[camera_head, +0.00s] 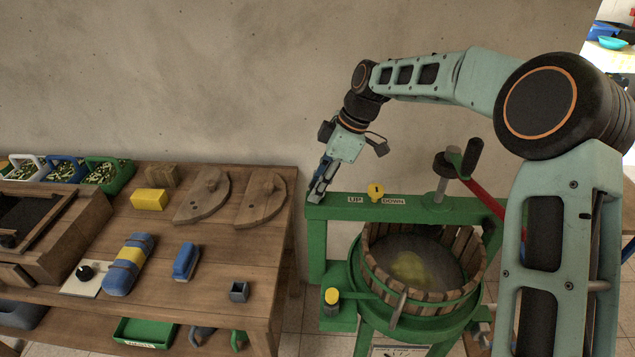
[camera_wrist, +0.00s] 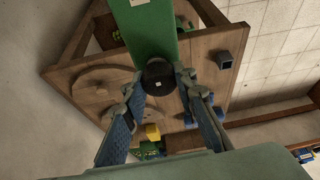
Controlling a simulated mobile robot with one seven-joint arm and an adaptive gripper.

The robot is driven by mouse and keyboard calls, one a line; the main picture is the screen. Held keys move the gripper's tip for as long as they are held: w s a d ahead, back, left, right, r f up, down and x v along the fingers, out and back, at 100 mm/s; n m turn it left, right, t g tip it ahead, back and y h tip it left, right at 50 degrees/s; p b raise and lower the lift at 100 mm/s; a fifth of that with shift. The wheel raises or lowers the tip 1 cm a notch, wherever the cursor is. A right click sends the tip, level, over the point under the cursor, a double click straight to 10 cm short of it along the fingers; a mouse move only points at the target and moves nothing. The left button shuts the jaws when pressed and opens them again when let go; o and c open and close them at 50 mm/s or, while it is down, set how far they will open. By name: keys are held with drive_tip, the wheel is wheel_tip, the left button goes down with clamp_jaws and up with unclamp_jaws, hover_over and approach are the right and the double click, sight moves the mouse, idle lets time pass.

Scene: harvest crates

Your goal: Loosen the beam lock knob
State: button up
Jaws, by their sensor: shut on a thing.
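The green beam (camera_head: 415,211) of the press runs across above the basket, with an UP/DOWN label and a yellow marker (camera_head: 376,192) on it. My gripper (camera_head: 319,194) is at the beam's left end, reaching down to it. In the wrist view the round black knob (camera_wrist: 159,77) with a small pale centre sits at the end of the green beam (camera_wrist: 150,32). My gripper (camera_wrist: 160,85) has one finger on each side of the knob and is shut on it. In the head view my fingers hide the knob.
The wooden table (camera_head: 215,255) at left holds two half-round boards (camera_head: 203,200), a yellow block (camera_head: 149,199), a blue-and-yellow roll and several small crates. A concrete wall is behind.

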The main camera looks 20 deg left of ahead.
drive_tip(key=shift+s+d+f, duration=0.1)
drive_tip(key=shift+d+f, duration=0.05)
drive_tip(key=shift+f, duration=0.1)
drive_tip(key=o, duration=1.2)
drive_tip(key=shift+c, duration=0.2)
drive_tip(key=shift+r, duration=0.1)
drive_tip(key=shift+w+r, duration=0.2)
drive_tip(key=shift+r, duration=0.1)
drive_tip(key=v, duration=1.1)
drive_tip(key=shift+r, duration=0.2)
drive_tip(key=shift+d, duration=0.1)
